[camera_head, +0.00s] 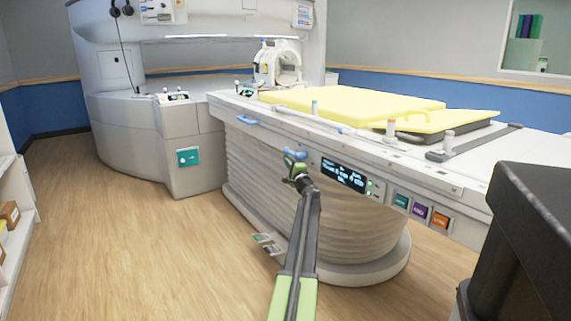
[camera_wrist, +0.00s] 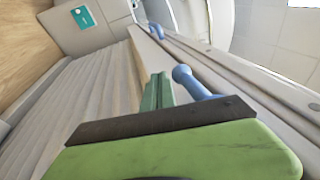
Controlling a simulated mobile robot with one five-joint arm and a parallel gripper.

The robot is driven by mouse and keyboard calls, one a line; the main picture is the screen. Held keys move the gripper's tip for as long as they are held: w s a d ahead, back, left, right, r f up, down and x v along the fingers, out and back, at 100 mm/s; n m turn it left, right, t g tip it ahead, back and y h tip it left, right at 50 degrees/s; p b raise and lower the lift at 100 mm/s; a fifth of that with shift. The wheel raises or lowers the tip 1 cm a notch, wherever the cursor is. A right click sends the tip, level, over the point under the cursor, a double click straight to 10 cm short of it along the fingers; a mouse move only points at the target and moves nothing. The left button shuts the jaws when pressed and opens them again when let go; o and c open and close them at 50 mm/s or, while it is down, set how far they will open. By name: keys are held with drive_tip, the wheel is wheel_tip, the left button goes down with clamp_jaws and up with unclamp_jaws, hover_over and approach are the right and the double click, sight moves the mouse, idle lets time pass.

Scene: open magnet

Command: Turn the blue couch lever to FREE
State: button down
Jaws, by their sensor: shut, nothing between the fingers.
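A blue lever (camera_head: 296,154) with a rounded knob sticks out from the side of the couch (camera_head: 310,135), left of the lit display. In the wrist view the blue lever (camera_wrist: 188,80) is just right of my fingertips, its lower part hidden behind my gripper's body. My gripper (camera_head: 291,171) is at the lever, its tips just below it in the head view. In the wrist view the green fingers (camera_wrist: 158,90) are together and hold nothing. I cannot tell if they touch the lever. No FREE marking is readable.
A second blue handle (camera_head: 247,119) is farther left on the couch side. The lit display (camera_head: 343,174) and several coloured buttons are to the right. Foot pedals (camera_head: 268,243) lie at the couch base. A dark block (camera_head: 525,240) fills the lower right. Floor at left is clear.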

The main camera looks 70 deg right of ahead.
drive_tip(key=a+f+b, duration=0.4)
drive_tip(key=f+b, duration=0.9)
drive_tip(key=shift+s+f, duration=0.15)
drive_tip(key=shift+s, duration=0.25)
drive_tip(key=shift+d, duration=0.1)
